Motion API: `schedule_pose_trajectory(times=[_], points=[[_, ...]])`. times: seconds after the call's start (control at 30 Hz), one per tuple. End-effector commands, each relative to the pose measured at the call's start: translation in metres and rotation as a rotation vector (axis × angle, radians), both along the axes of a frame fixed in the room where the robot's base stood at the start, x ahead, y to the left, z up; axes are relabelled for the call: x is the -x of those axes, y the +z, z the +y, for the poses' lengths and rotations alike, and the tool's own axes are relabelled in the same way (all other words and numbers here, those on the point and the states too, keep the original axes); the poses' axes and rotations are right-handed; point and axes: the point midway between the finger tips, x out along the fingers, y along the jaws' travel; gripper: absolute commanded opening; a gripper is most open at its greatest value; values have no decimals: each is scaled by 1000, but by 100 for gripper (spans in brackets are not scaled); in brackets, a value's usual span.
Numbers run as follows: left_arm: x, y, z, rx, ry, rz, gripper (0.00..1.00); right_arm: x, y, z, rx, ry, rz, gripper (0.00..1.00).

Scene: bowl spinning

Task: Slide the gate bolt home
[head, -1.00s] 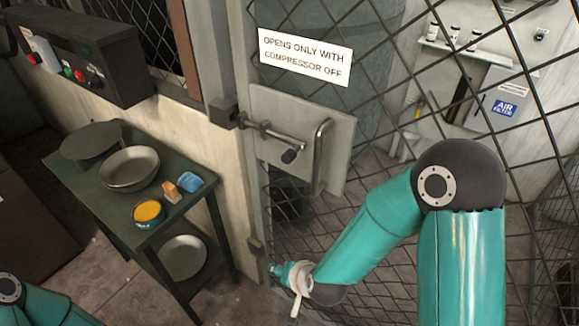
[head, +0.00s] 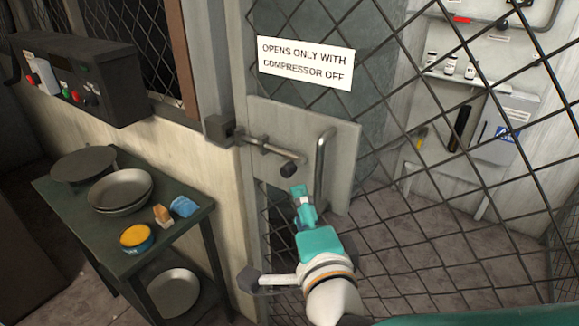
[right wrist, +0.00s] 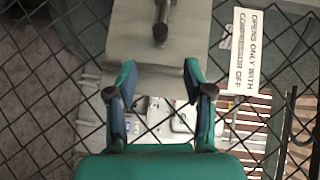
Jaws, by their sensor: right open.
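The gate bolt (head: 262,147) is a metal rod with a dark knob (head: 289,170), mounted on a pale plate (head: 345,165) on the mesh gate. Its left end lies close to a dark block (head: 218,129) on the post; I cannot tell whether it enters the block. My right gripper (head: 300,190) is just below the knob, apart from it as far as I can see. In the right wrist view its fingers (right wrist: 159,82) are spread and empty, with the knob (right wrist: 160,33) ahead between their lines. My left gripper is out of view.
A vertical handle (head: 322,165) stands right of the knob, close to my right gripper. A sign (head: 305,63) hangs above the plate. A dark side table (head: 75,215) with pans, a tin and sponges stands left. A control box (head: 75,78) is on the wall.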

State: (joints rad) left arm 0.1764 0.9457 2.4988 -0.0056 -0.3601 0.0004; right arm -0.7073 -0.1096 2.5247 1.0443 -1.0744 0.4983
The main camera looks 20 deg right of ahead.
Motion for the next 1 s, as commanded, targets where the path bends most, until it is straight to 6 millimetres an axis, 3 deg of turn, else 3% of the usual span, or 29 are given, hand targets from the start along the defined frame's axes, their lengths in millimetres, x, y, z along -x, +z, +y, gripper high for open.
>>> schedule_pose_trajectory(times=[0.3, 0.5, 0.7, 1.0], points=[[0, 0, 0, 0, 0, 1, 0, -71, -9, -10, 1, -4, 2, 52], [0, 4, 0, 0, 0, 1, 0, -107, -13, -15, 0, -1, 2, 52], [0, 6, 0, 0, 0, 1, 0, -127, -14, -17, -1, 0, -1, 52], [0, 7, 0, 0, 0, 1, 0, -132, -15, -17, -1, 1, -2, 52]])
